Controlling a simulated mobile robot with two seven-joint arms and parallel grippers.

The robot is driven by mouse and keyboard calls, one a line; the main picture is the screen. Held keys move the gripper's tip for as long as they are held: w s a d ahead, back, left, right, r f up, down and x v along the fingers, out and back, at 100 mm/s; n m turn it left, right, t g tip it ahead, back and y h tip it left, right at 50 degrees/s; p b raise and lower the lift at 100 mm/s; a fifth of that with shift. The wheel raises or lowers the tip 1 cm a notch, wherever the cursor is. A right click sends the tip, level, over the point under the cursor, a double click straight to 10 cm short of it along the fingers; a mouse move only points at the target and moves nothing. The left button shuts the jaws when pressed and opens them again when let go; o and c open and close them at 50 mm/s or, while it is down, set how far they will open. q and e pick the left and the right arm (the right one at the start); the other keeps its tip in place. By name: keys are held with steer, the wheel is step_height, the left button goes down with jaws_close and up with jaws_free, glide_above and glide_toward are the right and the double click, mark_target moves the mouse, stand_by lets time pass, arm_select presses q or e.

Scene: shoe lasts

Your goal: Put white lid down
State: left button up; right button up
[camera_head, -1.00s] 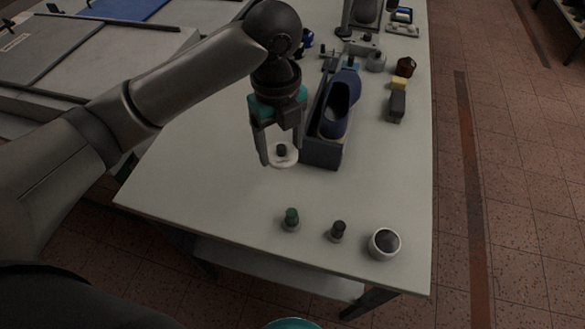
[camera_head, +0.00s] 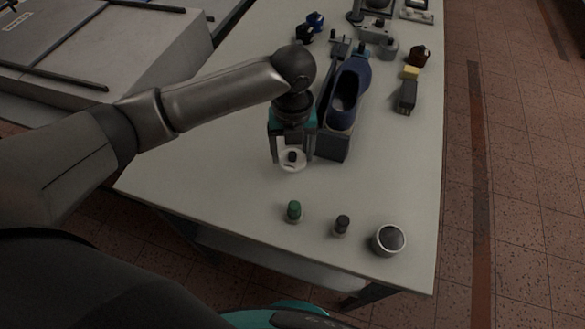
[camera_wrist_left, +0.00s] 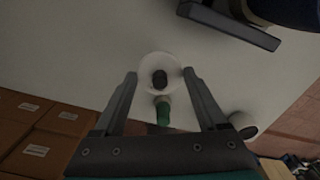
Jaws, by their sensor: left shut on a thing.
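The white lid (camera_head: 287,166) is a round disc with a dark knob. My left gripper (camera_head: 293,160) points down with its fingers on either side of the lid and is shut on it. The lid looks low over the bare table, in front of the blue shoe; I cannot tell whether it touches the table. In the left wrist view the white lid (camera_wrist_left: 150,62) lies between the fingertips of my left gripper (camera_wrist_left: 160,75). My right gripper is not in view.
A blue shoe (camera_head: 349,85) in a dark holder stands just right of the gripper. A green-capped bottle (camera_head: 294,212), a dark-capped bottle (camera_head: 342,226) and a round white jar (camera_head: 388,240) with a dark top stand near the front edge. The white table (camera_head: 220,190) is clear left of the gripper.

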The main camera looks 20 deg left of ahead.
mark_target(293, 176)
arm_select(q)
steer(key=shift+f+b, duration=0.5)
steer(key=shift+f, duration=2.65)
steer(key=shift+f, duration=0.15)
steer(key=o, duration=1.3)
steer(key=shift+c, duration=0.2)
step_height(293, 176, up, 12)
steer(key=shift+r+p, duration=0.2)
steer(key=shift+p, duration=0.85)
